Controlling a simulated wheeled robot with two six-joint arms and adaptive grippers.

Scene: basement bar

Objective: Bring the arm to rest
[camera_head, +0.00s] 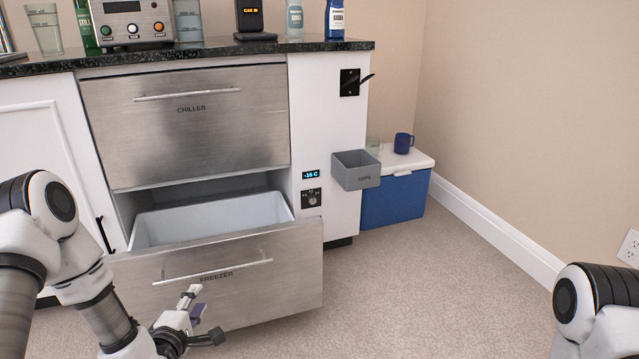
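My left arm (105,312) comes in from the left edge and reaches down to the lower left. My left gripper (204,316) is in front of the freezer drawer (295,272), below its bar handle (215,270). Its fingers stand apart with nothing seen between them, and it appears clear of the handle. The freezer drawer is pulled out and its pale bin shows no contents. Part of my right arm (590,305) shows at the lower right edge; its gripper is out of view.
The chiller drawer (190,130) above is shut. A grey cups bin (357,172) is on the cabinet's right side. A blue cooler (395,205) with a mug (403,143) on its lid stands beside the cabinet. Bottles and a machine (130,22) stand on the counter. Carpet at centre right is clear.

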